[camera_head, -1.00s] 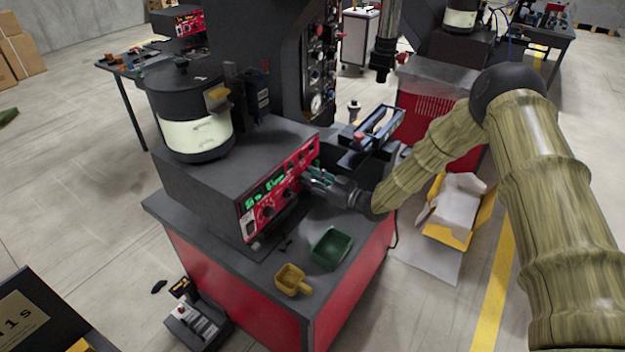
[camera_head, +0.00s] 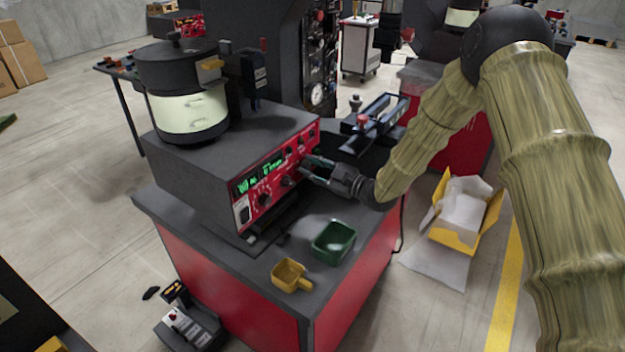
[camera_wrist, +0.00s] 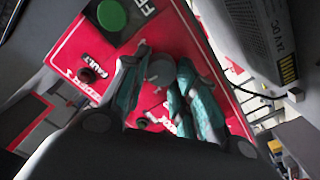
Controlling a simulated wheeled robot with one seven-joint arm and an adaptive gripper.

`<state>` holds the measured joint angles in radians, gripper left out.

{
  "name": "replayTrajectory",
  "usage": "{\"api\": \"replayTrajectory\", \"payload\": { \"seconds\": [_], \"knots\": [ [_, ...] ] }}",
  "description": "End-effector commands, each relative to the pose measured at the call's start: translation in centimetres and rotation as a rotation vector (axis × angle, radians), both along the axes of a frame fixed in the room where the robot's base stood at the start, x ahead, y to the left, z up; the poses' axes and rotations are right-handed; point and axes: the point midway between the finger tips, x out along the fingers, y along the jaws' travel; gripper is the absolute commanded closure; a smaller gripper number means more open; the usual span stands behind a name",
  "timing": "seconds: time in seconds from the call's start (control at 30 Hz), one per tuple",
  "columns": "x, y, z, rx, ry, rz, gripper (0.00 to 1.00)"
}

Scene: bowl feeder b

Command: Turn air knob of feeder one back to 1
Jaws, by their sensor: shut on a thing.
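The feeder control box has a red front panel (camera_head: 277,170) with a lit green display and several dark knobs. My gripper (camera_head: 308,169) reaches in from the right to the right-hand part of this panel. In the wrist view, my gripper's teal fingers (camera_wrist: 162,72) are on either side of a round grey knob (camera_wrist: 160,68) on the red panel (camera_wrist: 92,52), and shut on it. I cannot read the knob's label or its setting; the fingers hide part of both. A green round button (camera_wrist: 112,15) is up and to the left of the fingers.
The feeder bowl (camera_head: 190,112) stands on the control box. A green bin (camera_head: 334,240) and a yellow scoop (camera_head: 288,275) sit on the tabletop below the panel. A black fixture with a red button (camera_head: 362,120) is behind my gripper. An open yellow carton (camera_head: 463,215) lies on the floor.

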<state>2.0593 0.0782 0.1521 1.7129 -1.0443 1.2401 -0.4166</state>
Motion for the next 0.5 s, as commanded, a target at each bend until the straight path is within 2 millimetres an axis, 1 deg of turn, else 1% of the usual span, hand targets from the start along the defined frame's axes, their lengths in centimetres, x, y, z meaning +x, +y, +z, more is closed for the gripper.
{"api": "replayTrajectory", "payload": {
  "seconds": [0.03,0.5],
  "knots": [
    [-0.05,0.08,-0.89,-0.026,-0.034,0.002,0.95],
    [-0.07,0.11,-0.93,-0.255,-0.377,0.000,0.95]
  ]
}}
